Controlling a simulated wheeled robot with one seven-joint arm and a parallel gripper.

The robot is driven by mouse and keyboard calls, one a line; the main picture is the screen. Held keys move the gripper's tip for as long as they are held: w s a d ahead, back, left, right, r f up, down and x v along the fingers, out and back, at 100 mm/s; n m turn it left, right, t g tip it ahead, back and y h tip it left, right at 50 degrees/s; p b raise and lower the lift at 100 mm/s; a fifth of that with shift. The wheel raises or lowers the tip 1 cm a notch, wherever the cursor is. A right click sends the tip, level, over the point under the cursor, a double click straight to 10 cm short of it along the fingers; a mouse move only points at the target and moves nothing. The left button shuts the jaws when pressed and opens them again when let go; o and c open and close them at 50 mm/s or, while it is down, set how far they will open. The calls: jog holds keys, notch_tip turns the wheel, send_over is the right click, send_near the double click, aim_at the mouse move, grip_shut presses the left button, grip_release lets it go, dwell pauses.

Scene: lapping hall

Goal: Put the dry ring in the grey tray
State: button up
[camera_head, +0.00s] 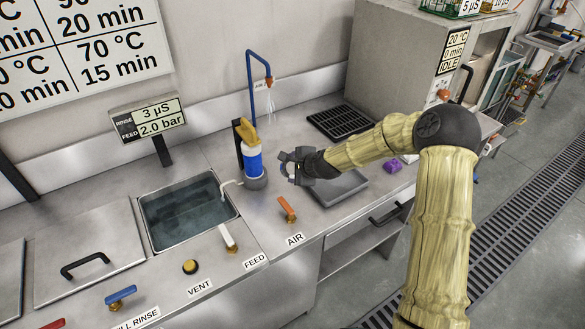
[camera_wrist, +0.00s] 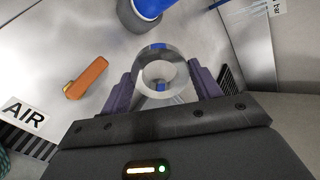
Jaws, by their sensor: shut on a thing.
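The ring (camera_wrist: 160,53) is a shiny metal band, held between the purple-grey fingers of my gripper (camera_wrist: 160,86) in the wrist view. My gripper also shows in the head view (camera_head: 291,165), shut on the ring above the steel bench, between the blue-and-white cylinder and the tray. The grey tray (camera_head: 345,188) lies on the bench just right of my gripper in the head view, partly covered by my wrist. I cannot pick out the tray in the wrist view. I cannot tell from the pictures if the ring's surface is dry.
The blue-and-white cylinder (camera_head: 253,162) stands close left of my gripper, with a blue pipe (camera_head: 250,80) behind it. The orange AIR lever (camera_head: 287,209) is in front. A water-filled sink (camera_head: 188,212) is at left. A black grate (camera_head: 339,122) and a purple object (camera_head: 392,166) lie farther right.

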jog(key=s+d+f+m+h, duration=0.2)
jog(key=s+d+f+m, duration=0.1)
jog(key=s+d+f, duration=0.3)
jog(key=s+d+f+m+t+h, duration=0.1)
jog(key=s+d+f+m+h, duration=0.2)
jog(key=s+d+f, duration=0.3)
jog(key=s+d, duration=0.1)
jog(key=d, duration=0.4)
jog(key=shift+s+m+t, duration=0.15)
jog(key=shift+m+t, duration=0.15)
